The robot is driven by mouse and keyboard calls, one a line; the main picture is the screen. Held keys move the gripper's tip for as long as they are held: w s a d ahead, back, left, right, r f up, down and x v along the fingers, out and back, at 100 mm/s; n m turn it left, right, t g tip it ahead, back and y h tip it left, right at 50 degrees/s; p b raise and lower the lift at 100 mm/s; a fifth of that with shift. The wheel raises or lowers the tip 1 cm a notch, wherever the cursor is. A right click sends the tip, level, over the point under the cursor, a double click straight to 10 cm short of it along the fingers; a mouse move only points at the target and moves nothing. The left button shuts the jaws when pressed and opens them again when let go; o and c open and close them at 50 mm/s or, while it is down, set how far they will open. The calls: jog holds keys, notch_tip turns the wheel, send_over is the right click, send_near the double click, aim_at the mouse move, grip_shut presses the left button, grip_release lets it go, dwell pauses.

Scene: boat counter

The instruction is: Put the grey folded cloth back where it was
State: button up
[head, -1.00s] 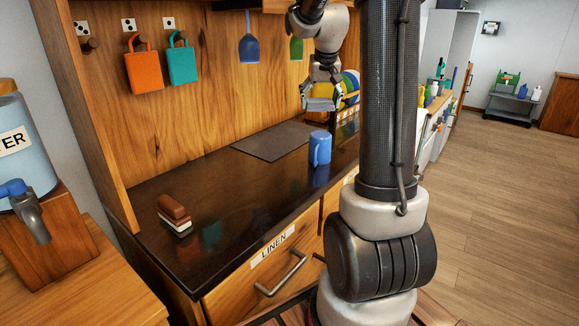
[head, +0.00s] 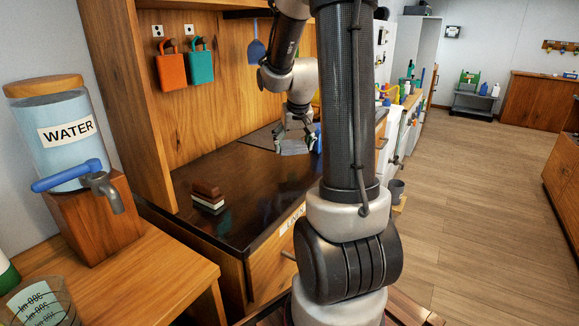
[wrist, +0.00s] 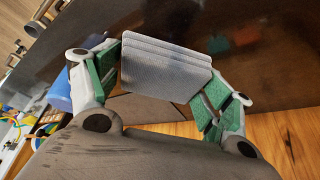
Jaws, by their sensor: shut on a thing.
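The grey folded cloth (wrist: 165,68) is between the green-padded fingers of my gripper (wrist: 160,85) in the wrist view, its layered folds showing. In the head view my gripper (head: 296,138) is shut on the cloth (head: 293,148), over the dark counter in front of the blue mug. I cannot tell from these views how high the cloth is above the counter. The drawer with the LINEN label (head: 292,219) is below the counter's front edge, partly hidden by my arm.
A dark mat (head: 262,138) lies on the counter behind the gripper. The blue mug (head: 318,138) is mostly hidden by my arm. The water dispenser (head: 62,130) stands far left. The counter between brush and mat is clear.

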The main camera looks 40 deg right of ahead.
aim_at(292, 168)
jog(key=shift+f, duration=3.15)
jog(key=shift+f, duration=0.15)
jog(key=o, duration=0.9)
jog(key=shift+o, duration=0.2)
jog(key=shift+r, duration=0.25)
jog(key=v, duration=1.1)
jog(key=shift+s+a+r, duration=0.1)
jog(key=shift+r, duration=0.25)
jog(key=s+a+r+n+y, duration=0.1)
jog(key=s+a+r+n, duration=0.1)
jog(key=s+a, duration=0.6)
jog(key=s+a+r+n+y, duration=0.1)
jog(key=s+a+r+n, duration=0.2)
jog(key=s+a, duration=0.4)
jog(key=s, duration=0.3)
jog(key=shift+a+r, duration=0.3)
jog(key=shift+a, duration=0.1)
